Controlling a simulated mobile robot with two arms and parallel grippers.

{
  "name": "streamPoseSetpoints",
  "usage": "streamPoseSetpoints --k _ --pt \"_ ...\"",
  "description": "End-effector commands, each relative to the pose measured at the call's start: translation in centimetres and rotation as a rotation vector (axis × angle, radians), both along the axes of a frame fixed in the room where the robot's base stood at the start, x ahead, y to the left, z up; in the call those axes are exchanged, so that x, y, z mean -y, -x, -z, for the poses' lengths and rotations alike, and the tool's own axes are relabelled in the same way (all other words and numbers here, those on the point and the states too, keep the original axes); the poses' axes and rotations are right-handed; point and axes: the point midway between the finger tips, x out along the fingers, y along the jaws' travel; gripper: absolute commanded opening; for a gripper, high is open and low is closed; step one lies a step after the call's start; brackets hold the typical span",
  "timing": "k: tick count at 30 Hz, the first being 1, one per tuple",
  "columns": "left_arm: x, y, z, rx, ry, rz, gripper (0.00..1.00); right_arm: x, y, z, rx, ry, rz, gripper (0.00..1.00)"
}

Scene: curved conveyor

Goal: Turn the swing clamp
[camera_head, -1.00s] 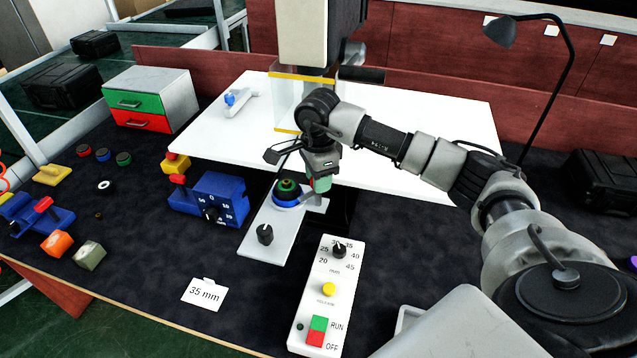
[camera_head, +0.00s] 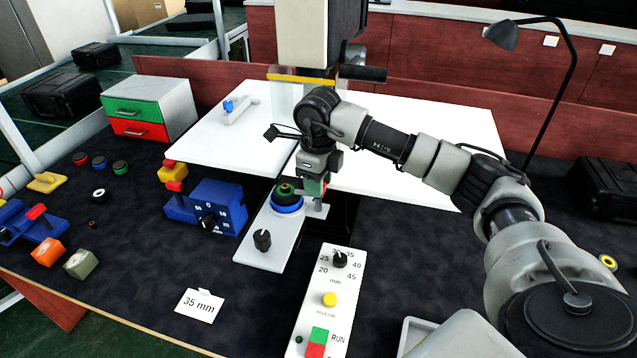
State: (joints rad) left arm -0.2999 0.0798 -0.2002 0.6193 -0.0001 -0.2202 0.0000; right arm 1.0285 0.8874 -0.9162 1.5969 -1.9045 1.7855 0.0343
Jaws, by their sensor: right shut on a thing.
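The swing clamp (camera_head: 318,203) stands at the right edge of a grey plate, with a short grey post and a part rising into my right gripper. My right gripper (camera_head: 313,184) points down and is shut on its upper part, at a green piece. The gripper and wrist hide most of the clamp arm. Just left of it, a round part (camera_head: 285,189) with a green and black top sits in a blue ring (camera_head: 287,207) on the grey plate (camera_head: 268,245). A black knob (camera_head: 262,240) stands at the plate's near end. My left gripper is out of view.
A white table (camera_head: 410,155) with a tall machine (camera_head: 302,35) lies behind. A blue dial box (camera_head: 215,205) stands left of the plate. In front are a white control panel (camera_head: 318,315) and a 35 mm card (camera_head: 199,304). Dark mat is clear around the card.

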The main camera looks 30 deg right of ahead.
Motion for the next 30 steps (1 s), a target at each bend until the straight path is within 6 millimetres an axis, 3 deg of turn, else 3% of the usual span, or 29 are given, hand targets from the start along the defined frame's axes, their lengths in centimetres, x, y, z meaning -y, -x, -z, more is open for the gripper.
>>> streamPoseSetpoints --k 23,24,28,30 --pt "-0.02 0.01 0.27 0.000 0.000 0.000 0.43 0.03 -0.11 -0.26 0.006 -0.001 0.102 0.11" --pt "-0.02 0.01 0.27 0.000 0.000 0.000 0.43 0.03 -0.11 -0.27 0.006 -0.001 0.101 0.39" --pt "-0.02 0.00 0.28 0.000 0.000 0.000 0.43 0.02 -0.08 -0.20 0.004 -0.001 0.100 0.59" --pt "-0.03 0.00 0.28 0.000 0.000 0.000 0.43 0.02 -0.06 -0.16 0.003 -0.001 0.100 0.60"
